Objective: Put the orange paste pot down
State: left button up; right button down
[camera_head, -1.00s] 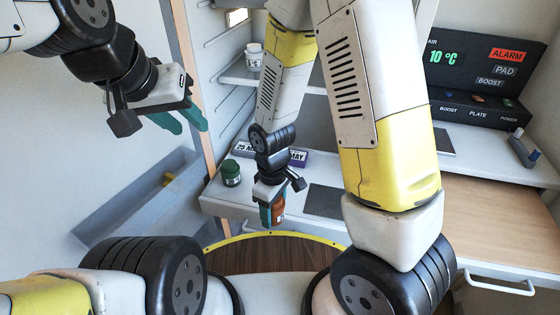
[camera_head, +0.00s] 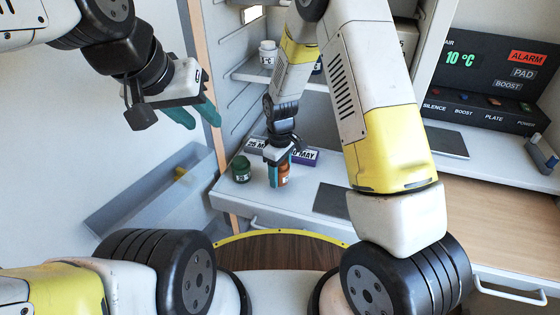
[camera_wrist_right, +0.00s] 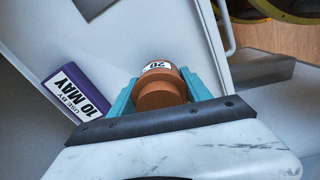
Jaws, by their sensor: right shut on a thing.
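The orange paste pot (camera_head: 283,174) is held upright between the teal fingers of my right gripper (camera_head: 278,174), low over the white worktop. I cannot tell whether its base touches the surface. In the right wrist view the pot (camera_wrist_right: 159,90) shows its orange-brown lid and a white label reading 20, with my right gripper (camera_wrist_right: 160,92) closed on both its sides. My left gripper (camera_head: 197,112) hangs empty at the upper left, away from the worktop; its teal fingers overlap in this view, so its opening is unclear.
A green pot (camera_head: 241,169) stands left of the orange pot. A purple 10 MAY sign (camera_head: 304,156) and a dark 25 sign (camera_head: 256,148) stand behind it. A dark plate (camera_head: 331,199) lies to the right. A white pot (camera_head: 267,53) is on the shelf above.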

jog(key=shift+f, duration=1.3)
jog(key=shift+f, duration=0.1)
jog(key=shift+c, duration=2.4)
grip_release()
notch_tip(320, 180, up, 12)
jog(key=shift+f, duration=0.15)
jog(key=s+d+r+m+t+y, duration=0.15)
jog(key=s+d+r+m, duration=0.3)
jog(key=r, duration=0.55)
jog(key=s+d+r+m+t+y, duration=0.1)
jog(key=s+d+r+m+t, duration=0.15)
jog(key=s+d+r, duration=0.55)
jog(key=s+d+r+m+t, duration=0.1)
jog(key=s+r+m+t, duration=0.1)
jog(key=s+r, duration=0.4)
jog(key=shift+s+d+m, duration=0.25)
jog(key=shift+s+m, duration=0.45)
jog(key=shift+m, duration=0.2)
